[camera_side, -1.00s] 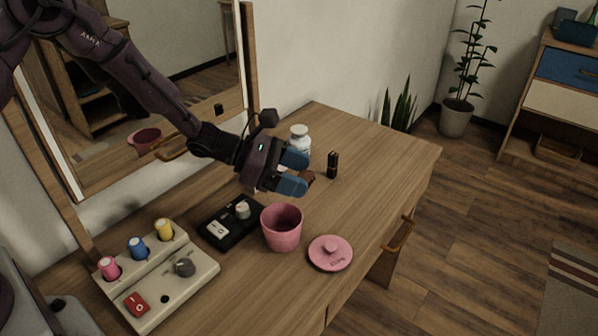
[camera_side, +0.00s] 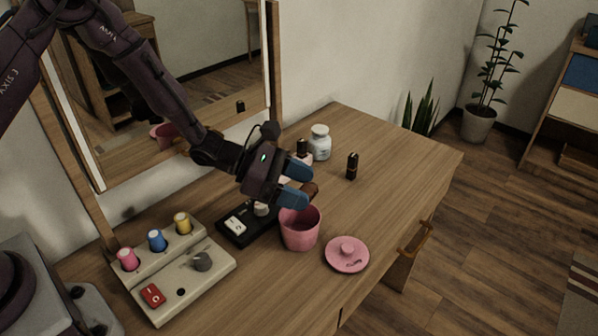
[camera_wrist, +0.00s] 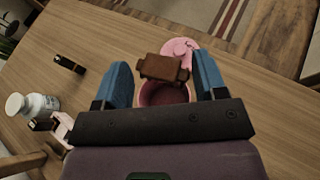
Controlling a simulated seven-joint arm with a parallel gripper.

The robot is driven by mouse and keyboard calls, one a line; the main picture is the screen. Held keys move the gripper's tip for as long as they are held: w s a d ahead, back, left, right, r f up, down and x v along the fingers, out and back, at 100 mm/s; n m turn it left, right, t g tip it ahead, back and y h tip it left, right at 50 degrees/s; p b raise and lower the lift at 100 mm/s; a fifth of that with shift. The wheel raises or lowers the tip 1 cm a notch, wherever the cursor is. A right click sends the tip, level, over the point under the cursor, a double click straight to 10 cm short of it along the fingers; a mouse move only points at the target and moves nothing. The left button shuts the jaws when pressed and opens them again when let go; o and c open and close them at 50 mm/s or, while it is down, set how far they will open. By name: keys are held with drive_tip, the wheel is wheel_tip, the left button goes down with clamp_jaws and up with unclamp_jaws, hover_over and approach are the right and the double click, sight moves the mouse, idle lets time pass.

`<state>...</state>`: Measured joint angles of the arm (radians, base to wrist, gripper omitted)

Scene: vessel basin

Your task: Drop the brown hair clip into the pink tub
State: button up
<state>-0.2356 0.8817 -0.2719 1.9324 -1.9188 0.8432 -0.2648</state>
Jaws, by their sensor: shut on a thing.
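My gripper (camera_side: 296,187) has blue fingertips and is shut on the brown hair clip (camera_side: 309,191). In the wrist view the clip (camera_wrist: 162,68) lies across between the two blue fingers (camera_wrist: 160,80). The pink tub (camera_side: 300,233) stands upright and open on the table. My gripper holds the clip above the tub's far rim in the side view. In the wrist view the tub (camera_wrist: 163,96) shows below and partly behind the clip. The fingers hide part of the clip in the side view.
A pink lid (camera_side: 347,255) lies right of the tub. A black switch box (camera_side: 248,228) and a beige control panel (camera_side: 172,268) stand to the left. The table's right part is clear.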

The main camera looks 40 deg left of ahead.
drive_tip(key=shift+f, duration=0.4)
drive_tip(key=o, duration=1)
drive_tip(key=a+r, duration=0.1)
drive_tip(key=r, duration=0.2)
drive_tip(key=s+a+r, duration=0.1)
drive_tip(key=r, duration=0.2)
drive_tip(key=s+a+r, duration=0.1)
drive_tip(key=a+r, duration=0.1)
drive_tip(key=r, duration=0.1)
drive_tip(key=shift+s, duration=0.25)
